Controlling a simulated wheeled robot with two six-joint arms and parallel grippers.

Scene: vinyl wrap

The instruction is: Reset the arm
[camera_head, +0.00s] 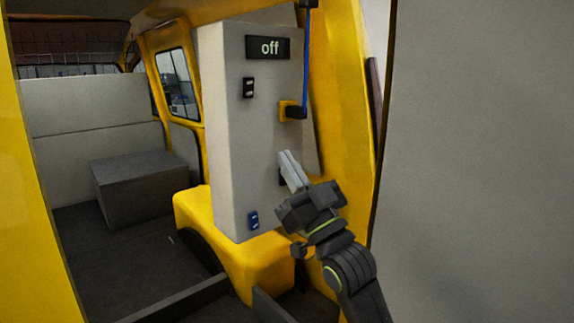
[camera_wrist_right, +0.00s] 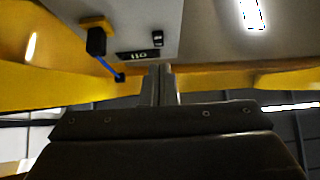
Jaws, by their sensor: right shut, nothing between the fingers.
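My right gripper (camera_head: 290,165) is in front of the lower right part of a grey cabinet (camera_head: 255,160) in the head view. Its two pale fingers are together and hold nothing. The fingers hide part of a dark fitting on the cabinet. In the right wrist view the closed fingers (camera_wrist_right: 160,84) point toward the cabinet and yellow frame. I cannot tell whether the fingers touch the cabinet. My left gripper is not in either view.
The cabinet carries an "off" display (camera_head: 268,47), a black switch (camera_head: 249,87) and a blue switch (camera_head: 253,220). A plug with a blue cable (camera_head: 304,80) sits at its right side. A grey panel (camera_head: 480,160) stands to the right. A grey box (camera_head: 140,185) stands inside the vehicle.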

